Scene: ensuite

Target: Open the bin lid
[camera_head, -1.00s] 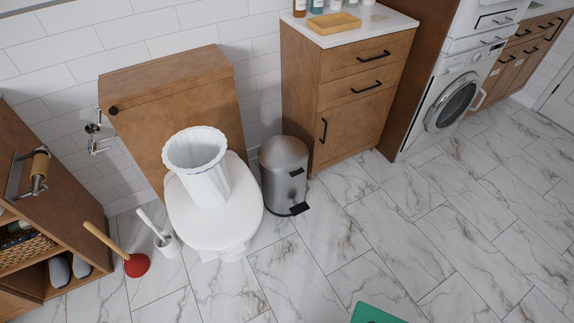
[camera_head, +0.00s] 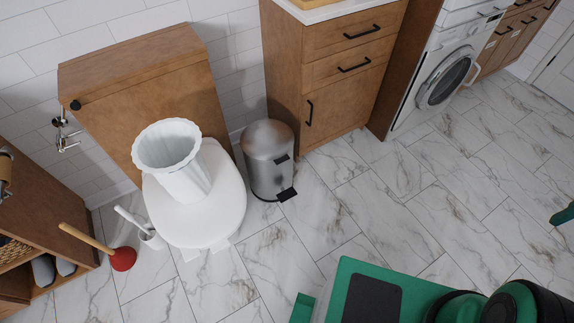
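A brushed-metal pedal bin (camera_head: 268,165) stands upright on the floor between the toilet and the wooden cabinet. Its domed lid (camera_head: 267,136) is down and looks shut. A black pedal (camera_head: 287,194) sticks out at its foot, toward the lower right. A small dark tab (camera_head: 281,158) shows on its upper front. Green and black parts of my own body (camera_head: 400,300) fill the bottom right, well apart from the bin. I cannot make out my gripper's fingers in this view.
A white ribbed basket (camera_head: 172,160) stands on the closed white toilet (camera_head: 215,205), left of the bin. The wooden cabinet (camera_head: 330,75) is close behind on the right. A red plunger (camera_head: 122,259) and white brush (camera_head: 150,238) stand left. Marble floor (camera_head: 370,200) in front of the bin is clear.

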